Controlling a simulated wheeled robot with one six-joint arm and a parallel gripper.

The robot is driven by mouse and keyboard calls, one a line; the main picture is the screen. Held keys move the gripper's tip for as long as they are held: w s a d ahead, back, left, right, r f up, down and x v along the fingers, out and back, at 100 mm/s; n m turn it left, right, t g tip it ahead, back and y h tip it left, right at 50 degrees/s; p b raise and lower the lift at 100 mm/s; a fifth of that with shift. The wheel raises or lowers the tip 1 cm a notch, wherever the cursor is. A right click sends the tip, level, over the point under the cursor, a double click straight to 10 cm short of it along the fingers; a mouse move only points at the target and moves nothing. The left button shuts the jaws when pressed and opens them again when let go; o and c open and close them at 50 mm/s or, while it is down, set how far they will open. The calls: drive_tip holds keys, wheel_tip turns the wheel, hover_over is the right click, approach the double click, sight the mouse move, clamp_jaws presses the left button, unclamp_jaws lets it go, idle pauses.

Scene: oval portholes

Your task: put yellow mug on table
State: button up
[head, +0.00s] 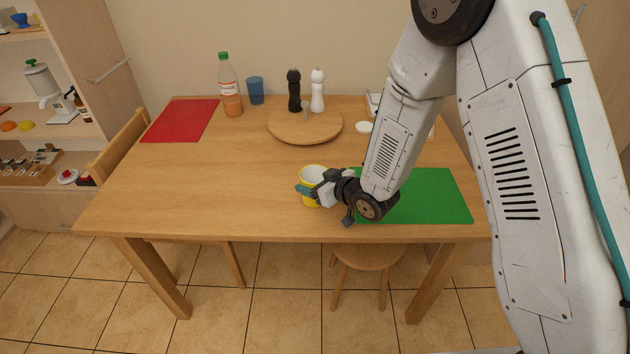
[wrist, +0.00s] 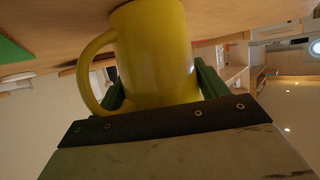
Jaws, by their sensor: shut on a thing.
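The yellow mug (head: 308,199) is at the front middle of the wooden table (head: 200,185), just left of the green mat. In the head view its pale inside shows and it looks upright. My gripper (head: 313,190) is shut on it from the right side. In the wrist view the mug (wrist: 157,58) fills the middle between two green fingers, with its handle to the left. There its base appears to meet or nearly meet the table surface (wrist: 60,25); I cannot tell whether it touches.
A green mat (head: 430,195) lies right of the gripper, partly behind my arm. A round board (head: 290,128) holds black and white mills. A bottle (head: 230,95), a blue cup (head: 256,90) and a red mat (head: 180,120) are at the back left. The table's middle left is clear.

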drive_tip(key=o, duration=1.2)
drive_tip(key=shift+c, duration=0.2)
drive_tip(key=shift+s+d+r, duration=0.15)
drive_tip(key=shift+s+r, duration=0.05)
drive_tip(key=v, duration=1.1)
drive_tip(key=s+d+r+m+g+h, duration=0.2)
drive_tip(key=s+d+r+m+h, duration=0.15)
drive_tip(key=d+r+h, duration=0.8)
drive_tip(key=s+d+r+m+g, duration=0.1)
drive_tip(key=s+r, duration=0.3)
drive_tip(key=s, duration=0.4)
drive_tip(key=s+d+r+m+g+y, duration=0.1)
drive_tip(key=s+d+r+m+g, duration=0.1)
drive_tip(key=s, duration=0.6)
drive_tip(key=s+d+r+m+g+y, duration=0.1)
drive_tip(key=s+d+r+m+g, duration=0.1)
drive_tip(key=s+r, duration=0.3)
drive_tip(key=s+d+g, duration=0.1)
drive_tip(key=s, duration=0.2)
drive_tip(key=shift+s+d+r+g, duration=0.2)
drive_tip(key=shift+r+g, duration=0.15)
drive_tip(key=shift+g, duration=0.05)
